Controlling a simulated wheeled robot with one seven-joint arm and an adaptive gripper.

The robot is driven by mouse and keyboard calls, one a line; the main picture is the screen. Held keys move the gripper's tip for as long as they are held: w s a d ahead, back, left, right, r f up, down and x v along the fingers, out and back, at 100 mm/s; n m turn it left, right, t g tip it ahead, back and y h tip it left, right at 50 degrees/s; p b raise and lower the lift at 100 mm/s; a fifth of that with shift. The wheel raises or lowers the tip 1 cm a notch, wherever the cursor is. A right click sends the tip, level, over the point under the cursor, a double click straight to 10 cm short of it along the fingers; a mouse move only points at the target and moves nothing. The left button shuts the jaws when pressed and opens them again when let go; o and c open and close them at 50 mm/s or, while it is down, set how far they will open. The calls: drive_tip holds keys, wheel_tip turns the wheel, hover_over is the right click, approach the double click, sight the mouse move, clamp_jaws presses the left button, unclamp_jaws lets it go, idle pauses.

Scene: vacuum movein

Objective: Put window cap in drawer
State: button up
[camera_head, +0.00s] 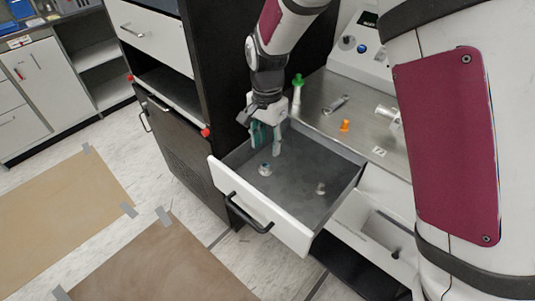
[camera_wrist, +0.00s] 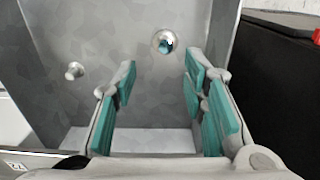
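The drawer (camera_head: 290,228) is pulled open below the metal worktop; its grey floor fills much of the wrist view (camera_wrist: 115,35). Two small parts lie in it. One is a round clear or silvery piece with a teal centre (camera_head: 265,169), also in the wrist view (camera_wrist: 166,42). The other is a small pale knob-like piece (camera_head: 320,188), also in the wrist view (camera_wrist: 74,70). I cannot tell which, if either, is the window cap. My gripper (camera_head: 266,148) points down over the drawer's back left part. Its teal-padded fingers (camera_wrist: 160,78) are apart with nothing between them.
The worktop (camera_head: 318,92) holds a green-topped piece (camera_head: 297,88), a grey metal piece (camera_head: 336,104), an orange piece (camera_head: 345,125) and a white cylindrical piece (camera_head: 387,114). A black cabinet (camera_head: 185,150) stands left of the drawer. Open floor lies in front.

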wheel_tip(320, 180, up, 3)
idle(0.3)
drive_tip(key=s+d+r+n+t, duration=0.1)
drive_tip(key=s+d+r+n, duration=0.3)
drive_tip(key=s+d+r, duration=0.95)
drive_tip(key=s+d+r+n+t, duration=0.1)
drive_tip(key=s+d, duration=0.3)
drive_tip(key=s, duration=0.3)
drive_tip(key=s+d+r+n+t, duration=0.1)
drive_tip(key=s+d+n, duration=0.1)
drive_tip(key=s+d, duration=0.3)
drive_tip(key=s, duration=0.3)
drive_tip(key=shift+s+r+n, duration=0.15)
drive_tip(key=shift+r+n, duration=0.05)
drive_tip(key=shift+n, duration=0.1)
